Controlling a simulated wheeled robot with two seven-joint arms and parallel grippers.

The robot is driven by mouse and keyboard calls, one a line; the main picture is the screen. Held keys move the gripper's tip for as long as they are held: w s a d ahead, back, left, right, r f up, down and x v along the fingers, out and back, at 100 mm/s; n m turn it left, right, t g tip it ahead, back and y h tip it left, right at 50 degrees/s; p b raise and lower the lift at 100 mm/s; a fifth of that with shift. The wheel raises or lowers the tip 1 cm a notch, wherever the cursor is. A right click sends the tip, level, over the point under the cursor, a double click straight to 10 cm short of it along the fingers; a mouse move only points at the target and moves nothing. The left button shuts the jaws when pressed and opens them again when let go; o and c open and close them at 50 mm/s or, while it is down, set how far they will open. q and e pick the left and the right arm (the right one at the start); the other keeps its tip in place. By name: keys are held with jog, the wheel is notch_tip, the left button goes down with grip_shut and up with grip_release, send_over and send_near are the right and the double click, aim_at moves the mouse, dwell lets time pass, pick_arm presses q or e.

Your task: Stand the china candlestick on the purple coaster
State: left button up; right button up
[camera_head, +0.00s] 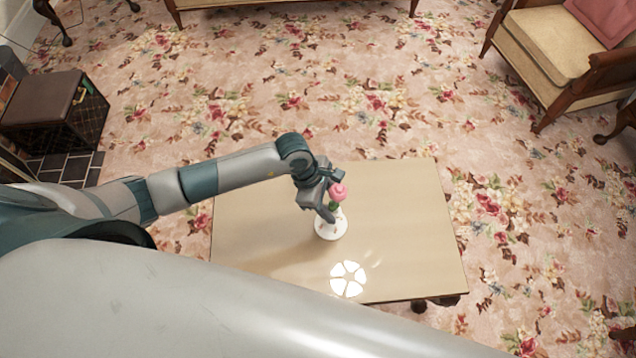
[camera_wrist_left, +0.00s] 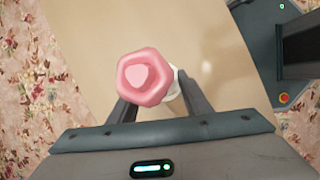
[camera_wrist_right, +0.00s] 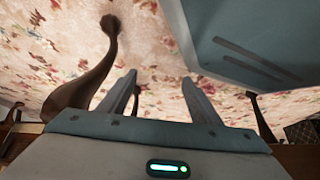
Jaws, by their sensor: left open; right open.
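The china candlestick (camera_head: 331,227) stands upright on the table, with a round white base, a green part above it and a pink rose-shaped top. In the left wrist view its pink top (camera_wrist_left: 148,76) fills the middle and hides most of its body. My left gripper (camera_head: 330,202) is open at the candlestick's upper part, with one finger to each side in the wrist view; I cannot tell whether they touch it. My right gripper (camera_wrist_right: 157,82) is open and empty in its wrist view, and hidden in the head view. I see no purple coaster in any view.
The pale table (camera_head: 400,215) is mostly bare around the candlestick. A bright white petal-shaped patch (camera_head: 348,279), perhaps a reflection, shows near its front. My own arm covers the table's front left. An armchair (camera_head: 545,45) and a dark box-like stool (camera_head: 50,105) stand apart.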

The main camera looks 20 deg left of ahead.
pick_arm(q)
jog(key=p+v, duration=0.3)
jog(key=v, duration=0.2)
jog(key=shift+r, duration=0.25)
jog(key=p+v, duration=0.3)
jog(key=v, duration=0.2)
jog(key=shift+a+r, duration=0.15)
jog(key=shift+r, duration=0.05)
pick_arm(e)
jog(key=s+d+g, duration=0.2)
jog(key=s+d, duration=0.1)
jog(key=s, duration=0.5)
jog(key=s+d+g+h, duration=0.1)
jog(key=s+d+g, duration=0.2)
jog(key=s, duration=0.6)
jog(key=shift+s+d+f+h, duration=0.3)
jog(key=shift+d+f, duration=0.15)
jog(key=shift+d, duration=0.25)
pick_arm(q)
jog(key=shift+s, duration=0.1)
pick_arm(e)
jog(key=shift+s, duration=0.1)
